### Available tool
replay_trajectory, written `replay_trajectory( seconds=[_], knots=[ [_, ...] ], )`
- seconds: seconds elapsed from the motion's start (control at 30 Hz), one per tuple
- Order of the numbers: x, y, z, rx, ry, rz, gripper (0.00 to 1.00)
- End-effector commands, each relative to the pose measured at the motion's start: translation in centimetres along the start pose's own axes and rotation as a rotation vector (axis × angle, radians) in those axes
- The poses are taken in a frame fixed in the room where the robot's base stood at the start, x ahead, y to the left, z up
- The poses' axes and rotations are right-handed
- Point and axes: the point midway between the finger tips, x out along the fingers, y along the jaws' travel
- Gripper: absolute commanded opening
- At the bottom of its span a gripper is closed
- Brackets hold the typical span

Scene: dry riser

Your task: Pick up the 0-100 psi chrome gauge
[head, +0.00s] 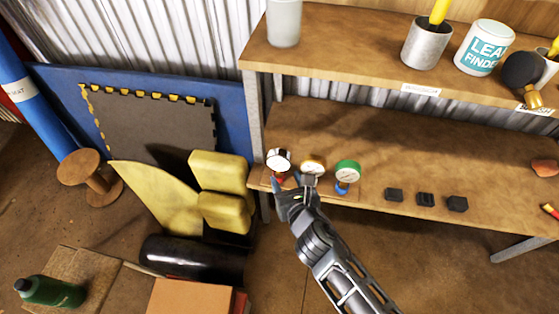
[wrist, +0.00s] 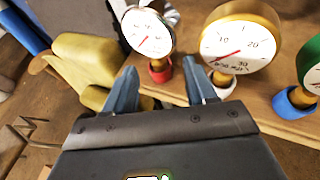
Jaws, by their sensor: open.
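The chrome gauge (head: 278,160) stands leftmost of three gauges at the left front of the lower shelf. In the wrist view the chrome gauge (wrist: 148,33) has a white dial, a red needle, a shiny rim and a red base; its numbers are too small to read surely. My gripper (head: 292,190) is in front of the shelf edge, partly covering the gauges' lower parts. In the wrist view my gripper (wrist: 160,75) is open and empty, its fingers pointing toward the chrome gauge's red base (wrist: 160,72), with the right finger near the brass gauge.
A brass-rimmed gauge (wrist: 238,45) with a white base stands close on the right. A green-rimmed gauge (head: 347,170) with a blue base is beyond it. Several black blocks (head: 425,199) lie farther right. Yellow foam pads (head: 222,172) stand left of the shelf.

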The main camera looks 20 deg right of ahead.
Motion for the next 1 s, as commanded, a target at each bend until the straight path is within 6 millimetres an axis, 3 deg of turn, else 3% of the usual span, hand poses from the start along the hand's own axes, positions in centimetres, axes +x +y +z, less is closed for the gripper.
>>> replay_trajectory(
  seconds=[0.5, 0.83, 1.0],
  knots=[
    [6.3, 0.3, -0.3, 0.006, -0.001, 0.001, 0.56],
    [6.8, 0.3, -0.2, 0.007, -0.001, 0.001, 0.56],
    [6.8, 0.3, -0.2, 0.007, -0.001, 0.001, 0.4]
  ],
)
